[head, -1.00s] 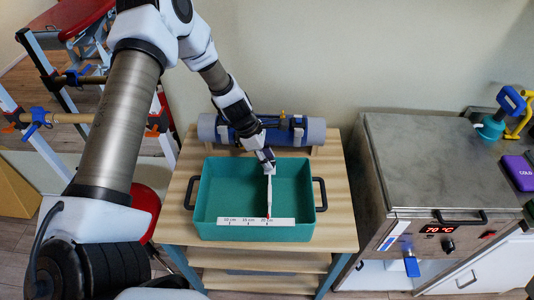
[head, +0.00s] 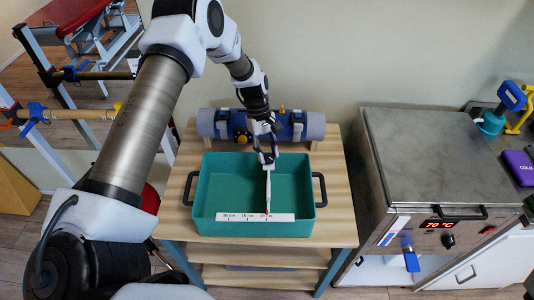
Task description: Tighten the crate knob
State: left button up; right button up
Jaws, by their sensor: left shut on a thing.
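A teal crate (head: 208,205) with dark side handles stands on a wooden table. A white ruler strip (head: 240,217) runs along its front rim, with 10, 15 and 20 cm marks. A narrow white bar (head: 268,190) runs from the crate's far side to the strip, with a red tip near the 20 cm mark. My left gripper (head: 267,160) is shut at the bar's far end, by the crate's back rim. The crate knob seems to be between its fingers, which hide it. My right gripper is out of view.
To the right stands a metal heater unit (head: 425,150) showing 70 °C. Bare table shows around the crate.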

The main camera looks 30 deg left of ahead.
pick_arm(q)
jog(key=m, duration=0.2)
jog(key=m+g+b, duration=0.1)
jog(key=shift+d+f+m+y, duration=0.1)
jog(key=shift+f+m+y, duration=0.1)
jog(key=shift+m+y, duration=0.2)
jog(key=shift+w+d+r+m+g+y+b, duration=0.1)
jog(key=shift+m+g+y+b, duration=0.4)
jog(key=shift+m, duration=1.2)
jog(key=o, duration=1.2)
jog(key=shift+c, duration=0.2)
